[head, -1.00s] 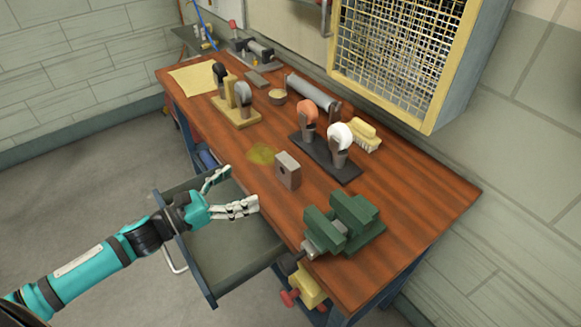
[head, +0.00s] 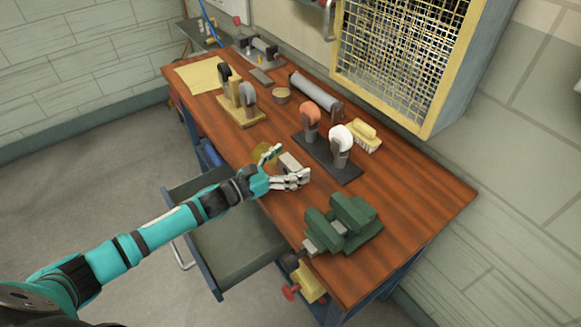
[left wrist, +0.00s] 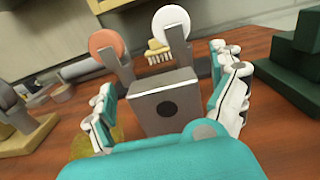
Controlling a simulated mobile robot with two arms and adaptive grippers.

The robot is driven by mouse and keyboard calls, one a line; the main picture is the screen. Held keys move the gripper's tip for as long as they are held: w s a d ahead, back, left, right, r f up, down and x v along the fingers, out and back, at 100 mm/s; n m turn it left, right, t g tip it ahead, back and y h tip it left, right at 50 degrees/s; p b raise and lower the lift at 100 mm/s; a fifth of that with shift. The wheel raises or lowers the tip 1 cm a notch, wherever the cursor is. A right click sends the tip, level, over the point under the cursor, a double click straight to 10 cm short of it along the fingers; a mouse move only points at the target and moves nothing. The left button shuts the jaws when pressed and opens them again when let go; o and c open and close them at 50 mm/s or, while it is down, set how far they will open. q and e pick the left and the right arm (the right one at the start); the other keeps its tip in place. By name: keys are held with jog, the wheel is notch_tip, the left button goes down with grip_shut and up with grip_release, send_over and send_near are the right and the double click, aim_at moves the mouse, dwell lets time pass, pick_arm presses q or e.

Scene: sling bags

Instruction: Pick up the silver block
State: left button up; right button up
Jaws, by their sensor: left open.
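The silver block (head: 289,163) stands upright on the wooden workbench, partly hidden behind my left gripper in the head view. In the left wrist view the silver block (left wrist: 164,101) shows its face with a dark round hole, between the fingers. My left gripper (head: 282,165) is open, with one finger on each side of the block. In the left wrist view the fingers of my left gripper (left wrist: 168,100) appear apart from the block's sides; whether either touches is hard to tell. My right gripper is not in view.
A green vise (head: 343,222) stands to the right on the workbench (head: 410,205). Behind the block is a dark stand (head: 318,155) with orange and white-topped tools. An open drawer (head: 222,240) juts out below the bench front. A yellow stain lies left of the block.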

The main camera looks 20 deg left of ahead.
pick_arm(q)
jog(key=shift+w+d, duration=0.2)
jog(key=c, duration=1.5)
jog(key=shift+c, duration=0.3)
jog(key=shift+r, duration=0.1)
